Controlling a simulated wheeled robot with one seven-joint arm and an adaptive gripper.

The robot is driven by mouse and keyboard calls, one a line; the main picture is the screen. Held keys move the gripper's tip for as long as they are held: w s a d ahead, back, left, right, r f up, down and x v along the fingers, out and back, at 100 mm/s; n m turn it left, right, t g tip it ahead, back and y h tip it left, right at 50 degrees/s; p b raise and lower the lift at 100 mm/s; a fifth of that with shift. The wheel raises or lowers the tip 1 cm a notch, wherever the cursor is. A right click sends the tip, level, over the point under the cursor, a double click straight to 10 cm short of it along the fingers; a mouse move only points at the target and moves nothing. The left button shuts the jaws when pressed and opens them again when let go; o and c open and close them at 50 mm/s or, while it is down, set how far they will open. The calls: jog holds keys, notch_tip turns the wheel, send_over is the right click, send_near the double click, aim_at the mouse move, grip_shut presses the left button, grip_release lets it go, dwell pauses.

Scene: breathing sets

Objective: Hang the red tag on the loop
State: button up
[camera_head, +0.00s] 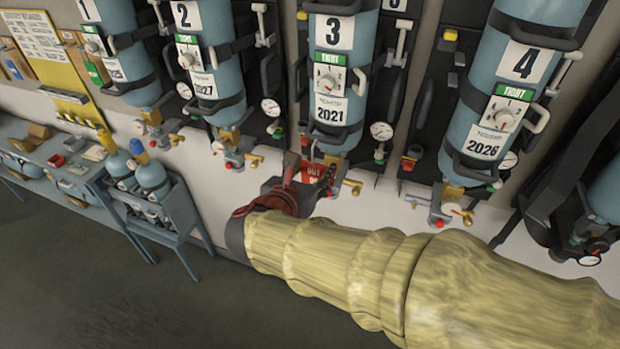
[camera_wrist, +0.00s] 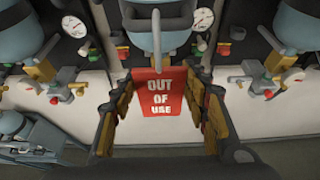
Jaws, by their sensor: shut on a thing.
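The red tag (camera_wrist: 170,88) reads "OUT OF USE". It is upright between the fingers of my gripper (camera_wrist: 163,96), which is shut on it. In the head view the tag (camera_head: 312,174) is partly hidden by my gripper (camera_head: 318,180), just below the bottom of cylinder 3 (camera_head: 338,95). In the wrist view a light grey bar or loop (camera_wrist: 157,42) runs up from the tag's top edge in front of that cylinder. I cannot tell whether it belongs to the tag or the set, nor whether the two are joined.
Cylinder 2 (camera_head: 207,65) hangs to the left and cylinder 4 (camera_head: 505,80) to the right. Gauges (camera_head: 382,131) and brass valves (camera_head: 352,187) stick out close to my gripper. A blue trolley (camera_head: 181,204) with small cylinders stands lower left. The floor in front is clear.

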jog(key=b+x, duration=0.2)
jog(key=x, duration=0.4)
jog(key=shift+w+r, duration=0.25)
dwell(0.4)
jog(key=shift+d, duration=0.1)
jog(key=o, duration=1)
jog(key=v, duration=1.2)
